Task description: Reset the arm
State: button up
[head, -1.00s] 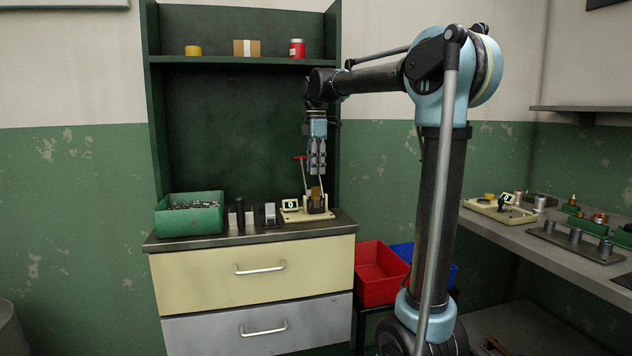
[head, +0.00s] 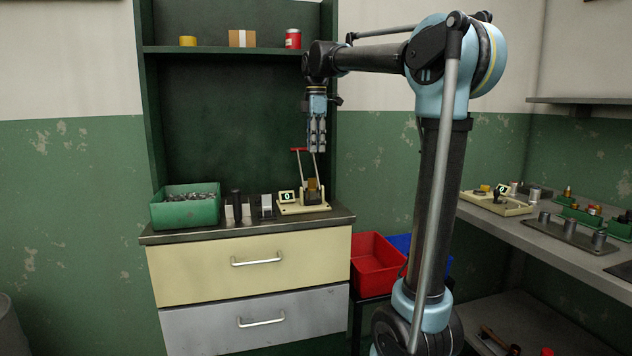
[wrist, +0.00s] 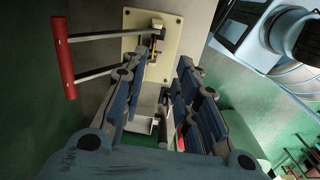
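My arm reaches left from the right of the head view, with my gripper (head: 317,148) hanging fingers down over the cabinet top. In the wrist view my gripper (wrist: 156,70) has its fingers apart, with nothing held between them. Below it stands a lever press with a cream base (head: 302,208), a red handle and a small display reading 0. In the wrist view the red handle (wrist: 63,58) lies left of the fingers, and the cream base (wrist: 165,28) shows beyond the fingertips.
A green bin (head: 184,213) of small metal parts and dark-and-grey fixtures (head: 251,208) stand left of the press. A shelf (head: 235,50) holds a yellow roll, a box and a red can. Red (head: 374,264) and blue bins stand right of the cabinet. A side bench (head: 545,238) holds fixtures.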

jog(key=s+d+f+m+t, duration=0.1)
jog(key=s+d+f+m, duration=1)
jog(key=s+d+f, duration=0.45)
jog(key=s+d+f+m, duration=0.2)
jog(key=s+f+m, duration=0.2)
jog(key=s+f, duration=0.3)
jog(key=s+d+f+m+t, duration=0.1)
jog(key=s+f+m, duration=0.4)
jog(key=f, duration=0.8)
jog(key=s+d, duration=0.1)
jog(key=s, duration=0.2)
jog(key=shift+s+d+f, duration=0.25)
jog(key=shift+d+f, duration=0.05)
jog(key=shift+w+f, duration=0.2)
jog(key=shift+w, duration=0.25)
